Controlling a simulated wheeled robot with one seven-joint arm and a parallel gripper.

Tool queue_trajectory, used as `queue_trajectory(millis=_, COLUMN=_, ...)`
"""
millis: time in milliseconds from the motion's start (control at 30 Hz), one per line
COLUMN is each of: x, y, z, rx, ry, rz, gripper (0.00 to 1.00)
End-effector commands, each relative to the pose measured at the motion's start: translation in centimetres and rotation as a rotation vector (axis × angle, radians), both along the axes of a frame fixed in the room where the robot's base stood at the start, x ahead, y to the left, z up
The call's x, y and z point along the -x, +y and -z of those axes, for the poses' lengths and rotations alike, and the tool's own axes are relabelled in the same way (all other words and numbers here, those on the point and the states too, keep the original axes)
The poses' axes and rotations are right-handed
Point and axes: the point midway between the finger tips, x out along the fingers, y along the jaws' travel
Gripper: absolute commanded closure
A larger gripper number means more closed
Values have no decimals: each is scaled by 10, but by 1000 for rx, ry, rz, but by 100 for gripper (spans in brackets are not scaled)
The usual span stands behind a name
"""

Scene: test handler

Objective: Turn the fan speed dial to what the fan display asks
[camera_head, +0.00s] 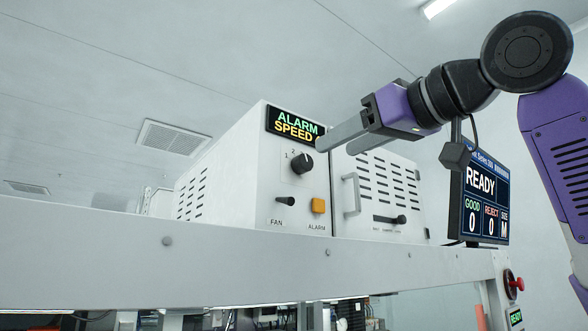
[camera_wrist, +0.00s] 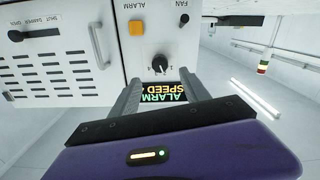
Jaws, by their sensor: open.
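The fan display (camera_head: 295,125) on the white box reads "ALARM" in green and "SPEED" in yellow. Its right end is hidden behind a finger in the head view. The display (camera_wrist: 163,92) is upside down in the wrist view, where I cannot read a speed number with certainty. The black fan speed dial (camera_head: 302,163) sits just below it, with 1 and 2 visible around it. The dial (camera_wrist: 160,63) also shows beyond my fingertips in the wrist view; its exact setting is unclear. My gripper (camera_head: 335,147) is open and empty, in front of the display, apart from the dial.
Below the dial are a black FAN switch (camera_head: 285,201) and an orange ALARM button (camera_head: 318,205). To the right are a door handle (camera_head: 351,194), a slider knob (camera_head: 401,219) and a monitor (camera_head: 482,195) reading READY. A metal beam (camera_head: 230,265) runs along the front.

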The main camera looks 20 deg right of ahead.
Motion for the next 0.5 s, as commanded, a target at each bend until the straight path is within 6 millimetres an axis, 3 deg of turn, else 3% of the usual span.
queue_trajectory(millis=233, x=-12, y=3, z=-2, rx=-1, ry=3, rz=1, gripper=46)
queue_trajectory(millis=500, x=-51, y=17, z=-2, rx=-1, ry=5, rz=-1, gripper=46)
